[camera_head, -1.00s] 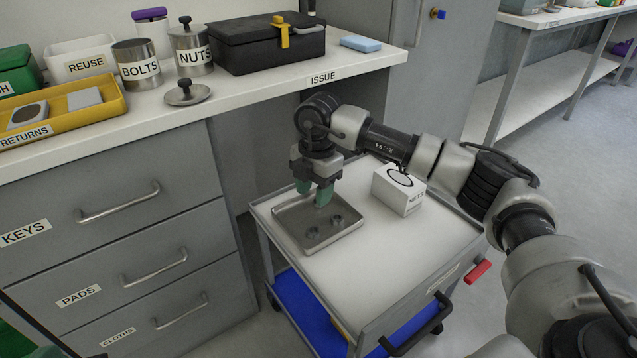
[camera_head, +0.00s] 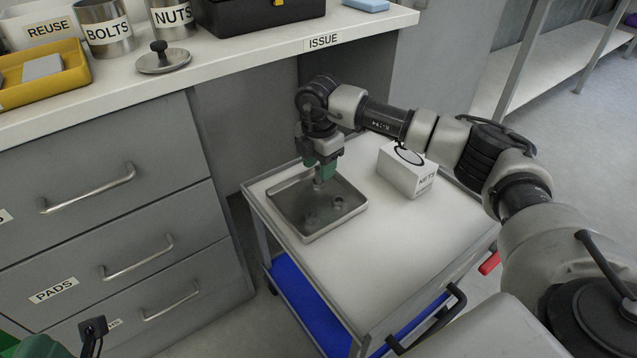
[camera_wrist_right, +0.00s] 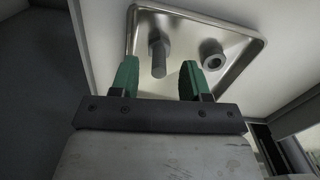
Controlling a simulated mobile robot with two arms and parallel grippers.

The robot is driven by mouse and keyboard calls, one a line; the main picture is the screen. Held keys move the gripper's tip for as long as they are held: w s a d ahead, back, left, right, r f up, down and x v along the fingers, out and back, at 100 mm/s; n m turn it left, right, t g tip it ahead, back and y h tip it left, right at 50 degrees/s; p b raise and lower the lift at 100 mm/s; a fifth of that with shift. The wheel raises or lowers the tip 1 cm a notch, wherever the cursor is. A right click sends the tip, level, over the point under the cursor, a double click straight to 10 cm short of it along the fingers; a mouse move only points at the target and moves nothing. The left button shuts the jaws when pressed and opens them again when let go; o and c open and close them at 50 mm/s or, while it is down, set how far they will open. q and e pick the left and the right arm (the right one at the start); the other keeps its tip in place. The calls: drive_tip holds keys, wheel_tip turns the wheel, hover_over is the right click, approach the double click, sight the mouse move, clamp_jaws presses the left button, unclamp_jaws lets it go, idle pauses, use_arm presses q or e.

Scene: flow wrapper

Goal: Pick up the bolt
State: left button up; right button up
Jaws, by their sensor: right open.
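The bolt (camera_wrist_right: 157,55) is a grey metal piece with a hex head and a shank, in a shallow metal tray (camera_head: 353,208) on a white-topped cart. In the right wrist view it lies just beyond and between the fingertips of my right gripper (camera_wrist_right: 158,72), which is open with green fingers apart and nothing held. In the head view the right gripper (camera_head: 321,172) is over the tray's far side, and its fingers partly hide what is under them. Only a green and black part, seemingly of my left arm, shows at the bottom left; its jaws cannot be made out.
A ring-shaped metal piece (camera_wrist_right: 213,55) is in the tray beside the bolt. A white NETS box (camera_head: 404,174) stands on the cart to the right. The cart's front top (camera_head: 365,275) is clear. A counter (camera_head: 230,58) with BOLTS (camera_head: 106,30) and NUTS cans stands behind.

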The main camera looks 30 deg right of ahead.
sight(318, 177)
wheel_tip(318, 177, down, 3)
drive_tip(key=shift+w+r+b, duration=0.1)
drive_tip(key=shift+r+b, duration=0.05)
drive_tip(key=shift+b, duration=0.15)
drive_tip(key=shift+r, duration=0.1)
drive_tip(key=shift+c, duration=0.4)
clamp_jaws()
